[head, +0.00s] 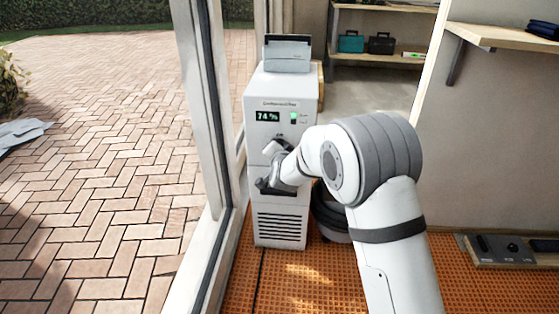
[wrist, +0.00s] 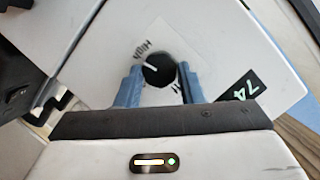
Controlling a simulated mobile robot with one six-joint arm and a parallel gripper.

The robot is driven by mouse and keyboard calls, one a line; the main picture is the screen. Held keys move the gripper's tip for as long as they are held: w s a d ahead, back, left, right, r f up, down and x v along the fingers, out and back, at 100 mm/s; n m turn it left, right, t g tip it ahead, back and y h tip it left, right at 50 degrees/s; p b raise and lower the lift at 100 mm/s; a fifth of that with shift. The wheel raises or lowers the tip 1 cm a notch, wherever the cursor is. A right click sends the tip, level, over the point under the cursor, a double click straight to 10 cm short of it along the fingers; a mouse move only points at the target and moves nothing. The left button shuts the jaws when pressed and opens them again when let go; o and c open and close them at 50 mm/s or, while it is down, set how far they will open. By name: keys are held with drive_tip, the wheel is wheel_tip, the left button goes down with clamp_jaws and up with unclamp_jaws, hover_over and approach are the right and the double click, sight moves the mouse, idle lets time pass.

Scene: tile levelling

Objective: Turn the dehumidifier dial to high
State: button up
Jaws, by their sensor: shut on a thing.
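The dehumidifier (head: 283,90) is a tall white unit with a display (head: 267,116) that reads 74 % and a green light. In the wrist view its round black dial (wrist: 159,71) sits between the two blue-grey fingers of my gripper (wrist: 158,69), which is shut on it. The dial's white pointer mark leans to the upper left, close to the printed word "High" (wrist: 143,50). A second label at the dial's lower right is partly hidden by my gripper. In the head view my wrist hides the dial.
A grey box (head: 287,52) stands on top of the dehumidifier. A glass door frame (head: 200,150) is close on its left. A dark round object (head: 331,215) is on the floor to its right. Shelves with toolboxes (head: 381,43) are behind. Orange flooring lies in front.

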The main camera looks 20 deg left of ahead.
drive_tip(key=shift+d+f+m+y+b, duration=0.1)
drive_tip(key=shift+m+y+b, duration=0.35)
drive_tip(key=shift+m, duration=0.55)
drive_tip(key=shift+w, duration=0.1)
drive_tip(key=o, duration=1)
drive_tip(key=shift+p+v, duration=1.2)
drive_tip(key=shift+v, duration=2.7)
